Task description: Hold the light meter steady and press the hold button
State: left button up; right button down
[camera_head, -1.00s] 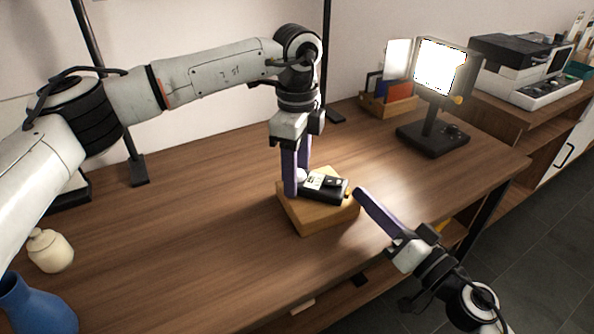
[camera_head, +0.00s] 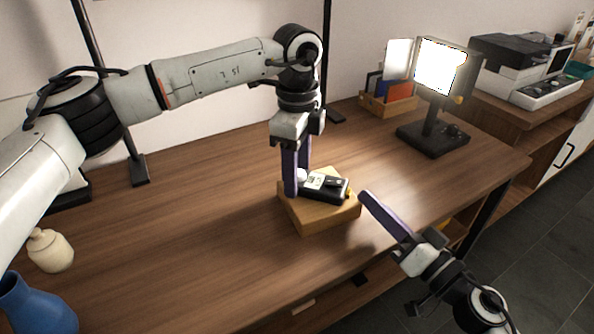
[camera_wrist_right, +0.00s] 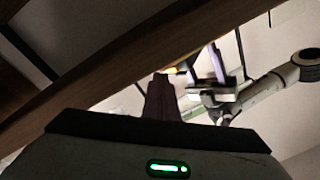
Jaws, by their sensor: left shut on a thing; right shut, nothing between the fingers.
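The light meter (camera_head: 325,186) is a small black device with a pale face, lying on a wooden block (camera_head: 318,217) on the table. A white ball-like part (camera_head: 301,175) shows at its left end, by my left fingers. My left gripper (camera_head: 296,186) points down and is shut on the meter's left end. My right gripper (camera_head: 364,196) is shut and empty, its fingertips just right of the block and apart from the meter. In the right wrist view my dark right fingers (camera_wrist_right: 161,98) show in the middle. I cannot make out the hold button.
A lit lamp panel (camera_head: 440,68) stands on a black base at the back right. Beside it is a wooden organizer (camera_head: 388,102). A cream jar (camera_head: 50,250) and a blue vase (camera_head: 35,305) stand at the front left. The table (camera_head: 190,240) is clear around the block.

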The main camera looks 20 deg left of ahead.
jog(key=shift+d+r, duration=0.1)
jog(key=shift+d, duration=2.9)
pick_arm(q)
jog(key=o, duration=1.2)
jog(key=shift+r, duration=0.1)
